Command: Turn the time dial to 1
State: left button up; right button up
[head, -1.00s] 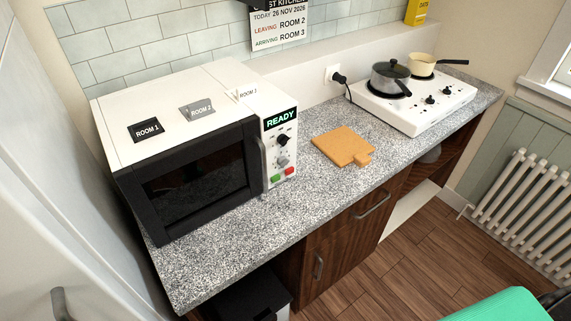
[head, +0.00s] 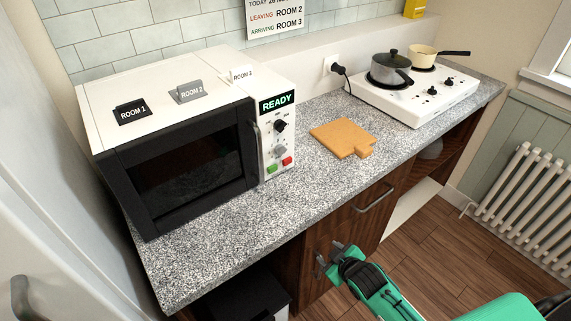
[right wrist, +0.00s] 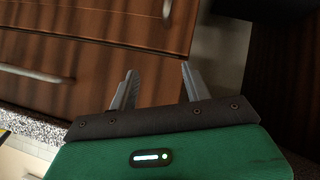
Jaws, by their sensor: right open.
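The microwave (head: 185,165) stands on the counter at the left, door shut, its display (head: 277,101) reading READY. Its white control panel has a black upper dial (head: 280,126) and a grey lower dial (head: 279,150), above a green and a red button. The markings around the dials are too small to read, so I cannot tell which is the time dial or its setting. My right gripper (head: 329,260) is open and empty, below the counter edge in front of the wooden cabinet; its two fingers (right wrist: 158,85) show apart in the right wrist view. My left gripper is not in view.
A wooden cutting board (head: 342,138) lies right of the microwave. A white hob (head: 425,98) with a dark pot (head: 390,68) and a cream pan (head: 422,58) stands farther right. Room cards sit on the microwave. Cabinet handles (head: 374,199) stick out near my right gripper.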

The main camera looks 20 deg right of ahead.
jog(key=a+r+t, duration=0.1)
jog(key=r, duration=0.4)
jog(key=a+r+n+t+y+b, duration=0.1)
jog(key=r, duration=0.4)
jog(key=a+r+n, duration=0.1)
jog(key=r, duration=0.4)
jog(key=shift+w+r+t+b, duration=0.25)
jog(key=shift+w+t+b, duration=0.1)
jog(key=shift+t, duration=0.05)
jog(key=n+t+y, duration=0.4)
jog(key=n, duration=0.1)
send_near(284, 153)
jog(key=v, duration=0.4)
jog(key=p+x, duration=0.3)
jog(key=x, duration=1)
jog(key=c, duration=1)
